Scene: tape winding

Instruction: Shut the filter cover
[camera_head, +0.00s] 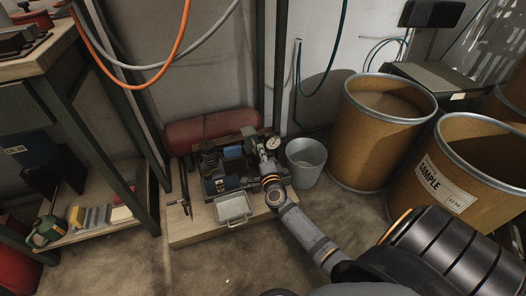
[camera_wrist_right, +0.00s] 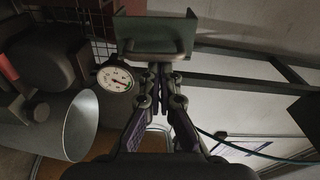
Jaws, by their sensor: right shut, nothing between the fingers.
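What looks like the filter cover, a grey-green metal piece with raised sides (camera_wrist_right: 155,36), is at the top middle of the right wrist view. It shows small in the head view (camera_head: 249,132), at the back right of the compressor unit (camera_head: 222,184). My right gripper (camera_wrist_right: 160,68) is shut and empty, its fingertips close below the cover's near edge. I cannot tell whether they touch it. In the head view my right gripper (camera_head: 258,150) reaches over the unit's right end. The cover's hinge is hidden. My left gripper is out of view.
A pressure gauge (camera_wrist_right: 115,79) sits just left of the fingers. A red tank (camera_head: 195,131) lies behind the unit. A grey bucket (camera_head: 305,165) and a brown drum (camera_head: 375,130) stand to the right. A metal tray (camera_head: 233,208) is at the front. Bare floor lies before the platform.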

